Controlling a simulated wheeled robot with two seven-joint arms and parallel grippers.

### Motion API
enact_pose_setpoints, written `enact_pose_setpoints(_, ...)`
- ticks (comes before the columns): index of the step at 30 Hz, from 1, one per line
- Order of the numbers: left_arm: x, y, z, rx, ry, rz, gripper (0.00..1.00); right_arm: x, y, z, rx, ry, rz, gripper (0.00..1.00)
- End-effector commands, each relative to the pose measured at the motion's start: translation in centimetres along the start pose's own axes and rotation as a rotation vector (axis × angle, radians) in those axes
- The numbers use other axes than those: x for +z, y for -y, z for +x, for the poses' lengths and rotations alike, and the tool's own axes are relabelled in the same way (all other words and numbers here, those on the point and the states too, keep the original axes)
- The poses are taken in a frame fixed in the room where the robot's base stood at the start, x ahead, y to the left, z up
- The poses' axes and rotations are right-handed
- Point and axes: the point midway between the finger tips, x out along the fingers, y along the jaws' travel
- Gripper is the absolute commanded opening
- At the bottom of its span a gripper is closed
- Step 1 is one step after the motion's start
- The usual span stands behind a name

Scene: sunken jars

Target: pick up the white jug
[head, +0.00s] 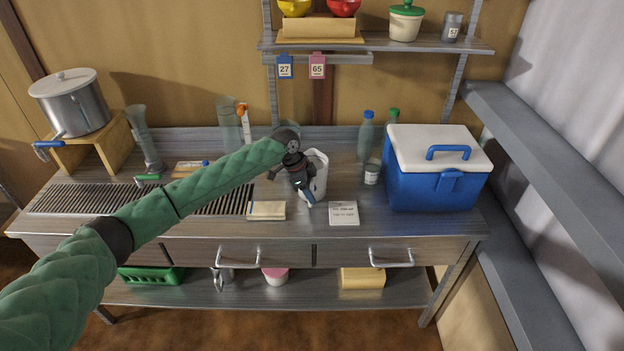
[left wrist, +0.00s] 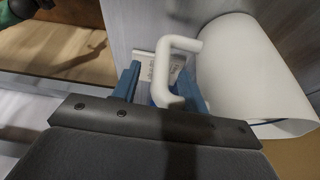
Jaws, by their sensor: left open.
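The white jug (head: 319,176) stands upright on the grey workbench, right of centre in the head view and partly hidden behind my left gripper. My left gripper (head: 306,201) is in front of the jug, pointing down, with its blue fingers open. In the left wrist view the jug's white body (left wrist: 248,70) fills the right side. Its handle (left wrist: 172,68) reaches out towards the blue fingers of my gripper (left wrist: 165,88) and shows between them. I cannot tell whether the fingers touch the handle. My right gripper does not show.
A white card (head: 343,213) and a pale block (head: 266,210) lie near the front edge of the workbench (head: 400,226). A blue cooler (head: 435,183) with a white lid stands to the right. A small jar (head: 372,173) and bottles (head: 365,137) stand behind. A drain grille lies left.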

Motion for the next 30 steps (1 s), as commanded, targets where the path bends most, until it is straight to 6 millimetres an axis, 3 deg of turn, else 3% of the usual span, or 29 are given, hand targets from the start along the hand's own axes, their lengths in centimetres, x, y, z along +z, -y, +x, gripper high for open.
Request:
enact_pose_setpoints(4,0.0,0.01,0.0,0.0,0.0,0.0,0.43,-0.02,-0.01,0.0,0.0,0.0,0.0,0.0)
enact_pose_setpoints(11,-0.01,0.01,-0.02,0.0,0.0,0.0,0.0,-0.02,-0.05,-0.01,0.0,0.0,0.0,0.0)
enact_pose_setpoints(30,-0.03,0.03,-0.07,-0.001,0.0,0.0,0.0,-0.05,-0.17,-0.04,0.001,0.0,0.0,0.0)
